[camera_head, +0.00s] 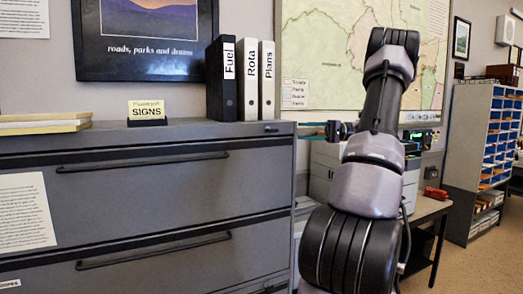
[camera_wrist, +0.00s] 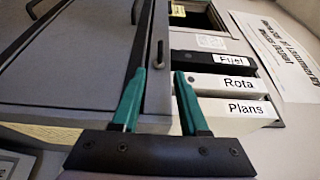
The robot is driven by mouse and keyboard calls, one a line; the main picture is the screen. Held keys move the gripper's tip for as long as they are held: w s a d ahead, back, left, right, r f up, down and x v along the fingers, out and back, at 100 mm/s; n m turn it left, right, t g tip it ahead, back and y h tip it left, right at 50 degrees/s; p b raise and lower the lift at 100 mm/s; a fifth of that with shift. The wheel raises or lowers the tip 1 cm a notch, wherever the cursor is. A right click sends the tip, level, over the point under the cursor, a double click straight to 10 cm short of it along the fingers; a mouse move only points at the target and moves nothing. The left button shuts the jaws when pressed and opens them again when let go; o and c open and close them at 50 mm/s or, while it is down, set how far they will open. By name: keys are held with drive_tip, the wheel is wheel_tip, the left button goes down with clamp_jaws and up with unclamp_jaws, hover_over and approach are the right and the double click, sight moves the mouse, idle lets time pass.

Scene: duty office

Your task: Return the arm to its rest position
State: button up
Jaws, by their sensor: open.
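My arm rises at the right of the head view, in front of the wall map. My gripper (camera_head: 312,130) shows small there, beside the right end of the grey cabinet (camera_head: 150,190), with its teal fingers pointing left. In the wrist view my gripper (camera_wrist: 160,76) is open, its two teal fingers apart and nothing held between them. The cabinet's edge and top lie beyond the fingertips in that view. Whether the fingers touch the cabinet cannot be told.
A black Fuel binder (camera_head: 220,80) and white Rota (camera_head: 248,80) and Plans (camera_head: 267,80) binders stand on the cabinet, near my gripper. A small sign (camera_head: 147,110) stands left of them. A side table (camera_head: 428,208) and a pigeonhole shelf (camera_head: 470,150) stand right. Floor shows at far right.

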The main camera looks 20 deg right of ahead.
drive_tip(key=s+a+n+g+h, duration=0.1)
drive_tip(key=s+a+g+h, duration=0.25)
drive_tip(key=a, duration=0.65)
drive_tip(key=s+a+g+h, duration=0.2)
drive_tip(key=s+a+h, duration=0.25)
drive_tip(key=a, duration=0.65)
drive_tip(key=s+a+t+h, duration=0.3)
drive_tip(key=s, duration=0.4)
drive_tip(key=s+a+r+m+t+h, duration=0.1)
drive_tip(key=s+a+t+h, duration=0.2)
drive_tip(key=s, duration=0.5)
drive_tip(key=shift+r+h, duration=0.25)
drive_tip(key=shift+h, duration=0.25)
drive_tip(key=shift+c, duration=0.3)
